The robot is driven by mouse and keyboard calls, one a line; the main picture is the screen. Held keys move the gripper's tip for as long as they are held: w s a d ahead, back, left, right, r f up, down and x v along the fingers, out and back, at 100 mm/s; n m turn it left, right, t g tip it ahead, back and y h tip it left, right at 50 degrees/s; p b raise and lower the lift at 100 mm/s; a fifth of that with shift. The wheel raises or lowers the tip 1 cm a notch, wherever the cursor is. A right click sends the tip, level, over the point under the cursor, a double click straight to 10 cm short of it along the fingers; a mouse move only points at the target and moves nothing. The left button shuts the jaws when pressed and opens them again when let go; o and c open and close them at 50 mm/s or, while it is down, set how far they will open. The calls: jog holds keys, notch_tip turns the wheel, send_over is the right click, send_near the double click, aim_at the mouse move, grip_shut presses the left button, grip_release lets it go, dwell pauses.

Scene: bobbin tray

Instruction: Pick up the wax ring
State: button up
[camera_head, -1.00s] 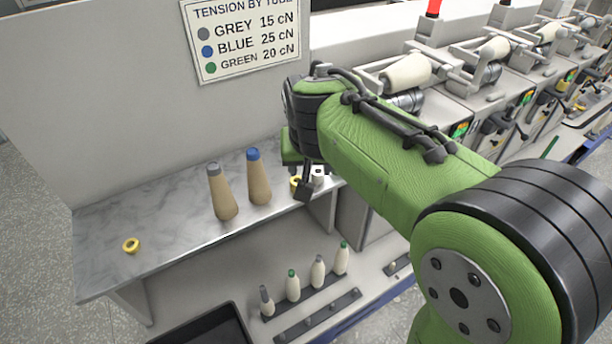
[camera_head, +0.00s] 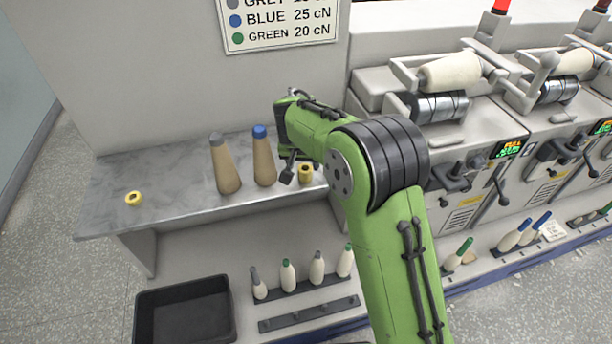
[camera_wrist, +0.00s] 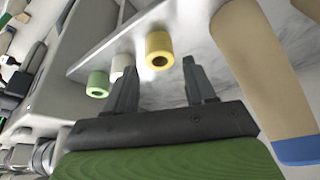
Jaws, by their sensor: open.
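A yellow hollow cylinder (camera_head: 305,173), likely a wax ring, stands near the right end of the marble shelf. It also shows in the wrist view (camera_wrist: 160,51), its hole facing the camera, beyond and between my fingertips. A flatter yellow ring (camera_head: 133,198) lies alone at the shelf's left end. My gripper (camera_head: 289,170) is just left of the yellow cylinder, partly hidden by my arm. In the wrist view my gripper (camera_wrist: 157,66) has its two fingers apart and nothing held between them. I cannot tell how far the cylinder is from the fingers.
A grey-tipped cone (camera_head: 226,168) and a blue-tipped cone (camera_head: 264,160) stand close left of my gripper. A green hollow cylinder (camera_wrist: 98,83) and a white one (camera_wrist: 122,66) are beside the yellow one. A black tray (camera_head: 185,312) is below. The shelf (camera_head: 170,178) is clear at left-centre.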

aim_at(305, 169)
jog(key=b+x, duration=0.1)
jog(key=x, duration=0.5)
jog(key=shift+w, duration=0.1)
jog(key=shift+r, duration=0.15)
jog(key=c, duration=0.8)
